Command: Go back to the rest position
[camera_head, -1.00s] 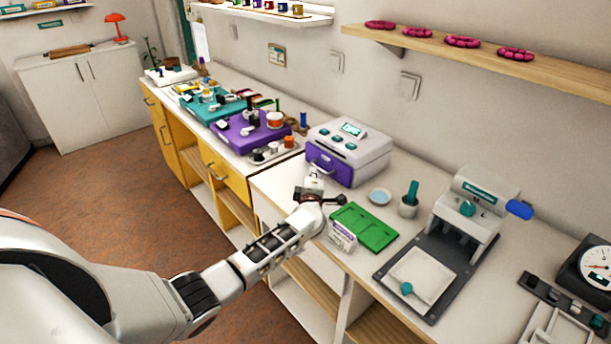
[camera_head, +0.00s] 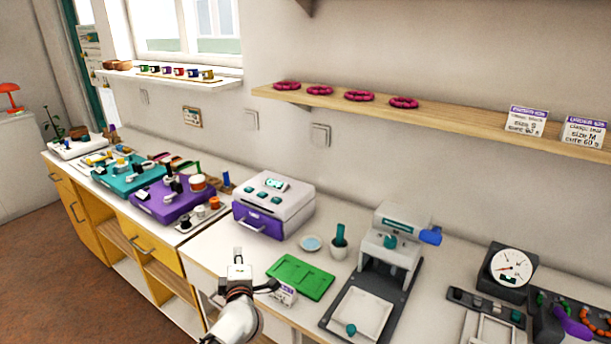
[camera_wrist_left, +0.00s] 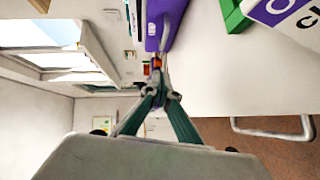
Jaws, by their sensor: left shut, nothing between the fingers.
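My left gripper (camera_head: 268,286) is low in the head view, at the left of the green tray (camera_head: 301,277) and beside a small white-and-purple card (camera_head: 283,293). In the left wrist view its two teal fingers (camera_wrist_left: 158,68) meet at the tips, with nothing held. The gripper appears near the counter's front edge. I cannot tell its exact height. My right gripper is in neither current view.
A white-and-purple machine (camera_head: 273,205) stands behind my gripper on the counter. A press (camera_head: 374,275) stands right of the tray. A dial gauge (camera_head: 511,267) is farther right. A shelf (camera_head: 446,118) runs above. Brown floor (camera_head: 40,260) is clear at the left.

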